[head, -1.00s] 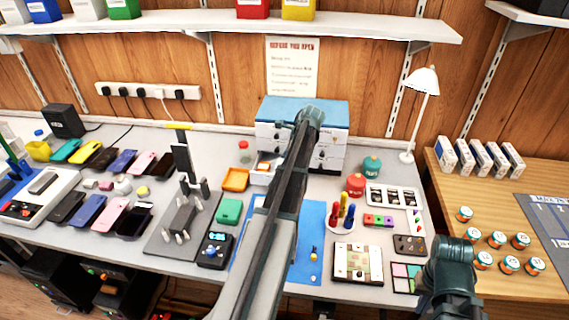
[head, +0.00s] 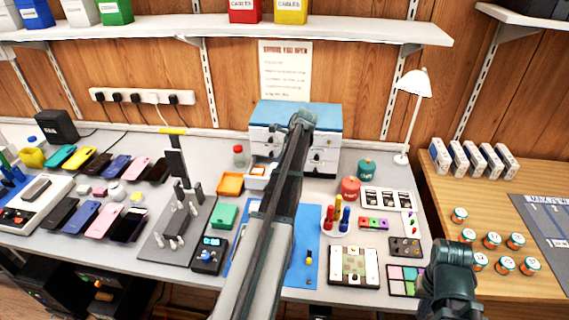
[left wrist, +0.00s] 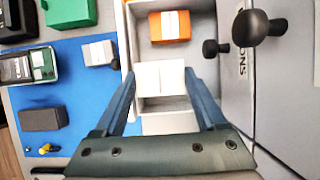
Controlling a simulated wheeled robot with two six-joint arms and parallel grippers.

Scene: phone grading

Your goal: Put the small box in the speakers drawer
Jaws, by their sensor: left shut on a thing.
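A small white box (left wrist: 160,78) sits between the fingers of my left gripper (left wrist: 159,84) in the left wrist view. It is over or within an open white drawer (left wrist: 131,50); its exact height is unclear. An orange box (left wrist: 170,26) with a white label lies in that drawer. The drawer belongs to the blue-topped white cabinet (head: 290,112) at the back of the bench. My left arm covers the cabinet's middle and hides the left gripper in the head view. The front beside the drawer reads "...ONS"; I cannot read a speakers label. My right gripper (head: 447,268) is at the lower right, its jaws unclear.
A blue mat (head: 305,225) lies before the cabinet. An orange tray (head: 230,184) and green box (head: 223,216) are left of my arm. Dark knobs (left wrist: 260,26) stick out beside the drawer. A red jar (head: 350,189) and lamp (head: 410,85) stand right of the cabinet.

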